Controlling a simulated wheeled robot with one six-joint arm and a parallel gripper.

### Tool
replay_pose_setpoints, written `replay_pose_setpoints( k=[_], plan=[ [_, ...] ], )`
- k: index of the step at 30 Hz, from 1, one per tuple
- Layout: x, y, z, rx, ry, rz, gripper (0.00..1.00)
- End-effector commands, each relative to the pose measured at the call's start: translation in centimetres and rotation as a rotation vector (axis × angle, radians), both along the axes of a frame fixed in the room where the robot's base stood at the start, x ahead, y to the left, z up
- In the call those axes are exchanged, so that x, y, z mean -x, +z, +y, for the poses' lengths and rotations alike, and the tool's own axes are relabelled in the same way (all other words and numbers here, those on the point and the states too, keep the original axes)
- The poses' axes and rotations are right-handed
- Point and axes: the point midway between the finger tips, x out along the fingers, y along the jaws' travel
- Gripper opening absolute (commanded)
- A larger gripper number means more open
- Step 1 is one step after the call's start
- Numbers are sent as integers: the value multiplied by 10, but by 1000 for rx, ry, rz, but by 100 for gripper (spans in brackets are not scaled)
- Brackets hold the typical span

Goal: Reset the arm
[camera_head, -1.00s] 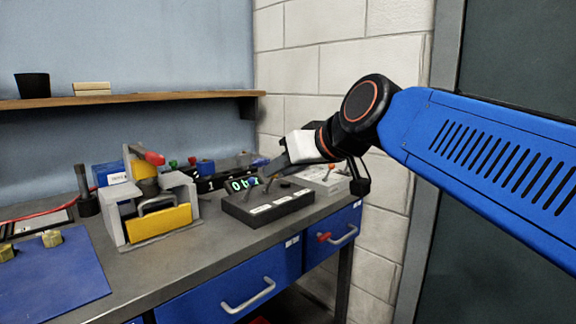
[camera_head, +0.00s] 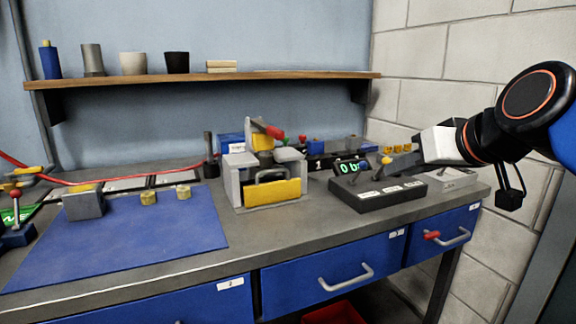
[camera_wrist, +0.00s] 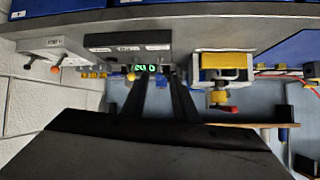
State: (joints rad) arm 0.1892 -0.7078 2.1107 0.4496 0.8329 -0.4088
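My gripper (camera_head: 394,168) is at the right in the head view, over the back of a dark grey control box (camera_head: 378,199) on the bench. The box has white labels and a green lit display (camera_head: 350,168). In the wrist view, my two dark fingers (camera_wrist: 159,82) are apart with nothing visible between them, so the gripper is open. The box (camera_wrist: 127,43) and its display (camera_wrist: 147,68) show beyond the tips. Whether the fingers touch the box is unclear.
A grey fixture with a yellow front (camera_head: 273,192) stands left of the box. A blue mat (camera_head: 130,238) with small parts covers the bench's left side. A light grey switch box (camera_head: 452,179) is at the right. A shelf (camera_head: 290,76) runs above; drawers (camera_head: 345,271) below.

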Motion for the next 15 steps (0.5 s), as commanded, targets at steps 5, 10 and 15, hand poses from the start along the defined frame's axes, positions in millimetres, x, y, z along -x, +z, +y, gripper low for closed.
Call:
replay_pose_setpoints(
  k=[5, 10, 15],
  plan=[
    [24, -93, 3, 16, -13, 178, 27],
    [62, -189, -1, 60, -42, 365, 27],
    [98, -257, -10, 111, -75, 501, 27]
  ],
)
